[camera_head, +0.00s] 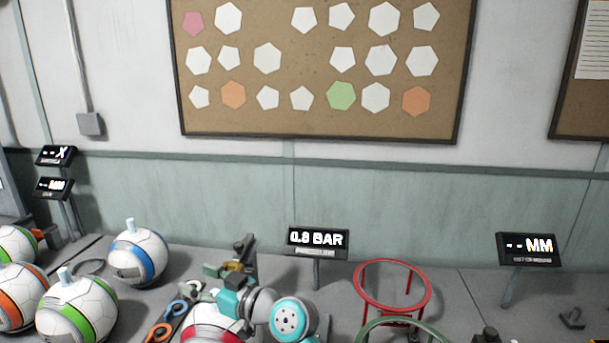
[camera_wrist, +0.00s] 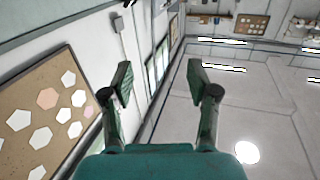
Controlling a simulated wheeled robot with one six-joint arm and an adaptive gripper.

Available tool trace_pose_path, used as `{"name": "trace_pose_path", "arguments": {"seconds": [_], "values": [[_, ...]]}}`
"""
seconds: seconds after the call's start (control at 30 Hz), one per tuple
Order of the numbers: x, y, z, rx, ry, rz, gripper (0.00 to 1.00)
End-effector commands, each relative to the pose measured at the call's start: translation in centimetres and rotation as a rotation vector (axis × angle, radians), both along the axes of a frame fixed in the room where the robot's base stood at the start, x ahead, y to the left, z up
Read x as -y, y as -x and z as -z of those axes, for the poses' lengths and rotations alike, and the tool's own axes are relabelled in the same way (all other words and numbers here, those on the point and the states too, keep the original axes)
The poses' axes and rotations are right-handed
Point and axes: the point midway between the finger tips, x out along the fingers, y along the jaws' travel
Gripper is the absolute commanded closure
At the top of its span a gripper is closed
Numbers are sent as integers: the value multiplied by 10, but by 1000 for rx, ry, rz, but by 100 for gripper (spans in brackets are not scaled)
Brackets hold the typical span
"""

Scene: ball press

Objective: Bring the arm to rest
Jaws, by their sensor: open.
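My arm shows low in the middle of the head view, with white and teal joints, in front of a ball with a red patch (camera_head: 212,325). In the wrist view my gripper (camera_wrist: 160,82) is open, its two dark green finger pads wide apart with nothing between them. It points away from the bench, towards the wall and ceiling. In the head view the gripper end is small and partly mixed with dark parts behind it.
Balls with blue (camera_head: 138,252), green (camera_head: 77,308) and orange (camera_head: 15,297) patches stand at left. A display reading 0.8 BAR (camera_head: 317,240) stands behind my arm. A red ring stand (camera_head: 362,298) is right of it, near an MM display (camera_head: 528,248). A pinboard (camera_head: 320,122) hangs on the wall.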

Motion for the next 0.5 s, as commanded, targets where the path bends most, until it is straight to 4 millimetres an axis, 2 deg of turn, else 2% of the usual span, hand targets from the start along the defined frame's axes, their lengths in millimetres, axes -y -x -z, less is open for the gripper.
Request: {"name": "trace_pose_path", "arguments": {"seconds": [0.27,0.5], "values": [[26,4,43,-46,3,79,41],[64,17,102,-106,9,192,41]]}}
